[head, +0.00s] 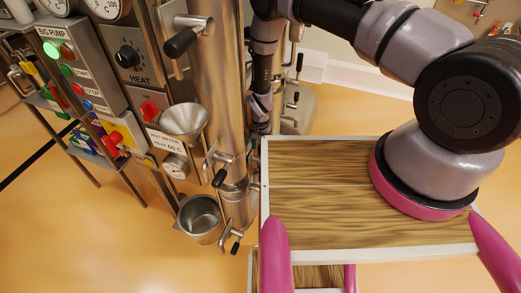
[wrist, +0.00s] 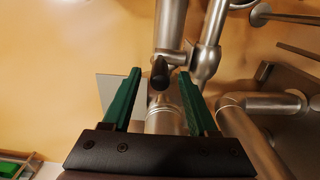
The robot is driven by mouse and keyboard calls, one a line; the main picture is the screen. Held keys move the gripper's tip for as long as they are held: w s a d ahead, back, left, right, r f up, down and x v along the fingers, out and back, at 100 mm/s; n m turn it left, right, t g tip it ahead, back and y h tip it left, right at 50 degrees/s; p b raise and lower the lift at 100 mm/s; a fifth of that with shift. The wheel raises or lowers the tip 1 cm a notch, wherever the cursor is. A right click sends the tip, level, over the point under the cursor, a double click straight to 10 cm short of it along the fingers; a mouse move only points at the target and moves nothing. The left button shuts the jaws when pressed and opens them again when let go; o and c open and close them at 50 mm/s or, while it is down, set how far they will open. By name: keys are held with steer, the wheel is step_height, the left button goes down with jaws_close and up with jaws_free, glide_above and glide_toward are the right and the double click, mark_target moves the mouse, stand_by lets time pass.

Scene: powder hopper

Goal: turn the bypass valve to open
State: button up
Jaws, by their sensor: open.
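In the wrist view my gripper (wrist: 160,76) is open, its two green fingers spread apart. A black-tipped valve handle (wrist: 160,70) on a steel pipe shows between the fingertips; I cannot tell whether they touch it. In the head view my gripper is largely hidden behind the steel column. Several black-gripped valve handles show there: one at upper left (head: 180,42), one on the column (head: 219,176) and one low on it (head: 236,246). No bypass label is readable, so I cannot tell which is the bypass valve.
A control panel (head: 130,80) with buttons and a heat knob stands left of the steel column (head: 222,80). A steel funnel (head: 184,120) and a steel cup (head: 200,217) are beside the column. In the wrist view thick pipes (wrist: 265,103) crowd the right.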

steer(key=shift+f, duration=1.3)
jaws_close()
stand_by(0.5)
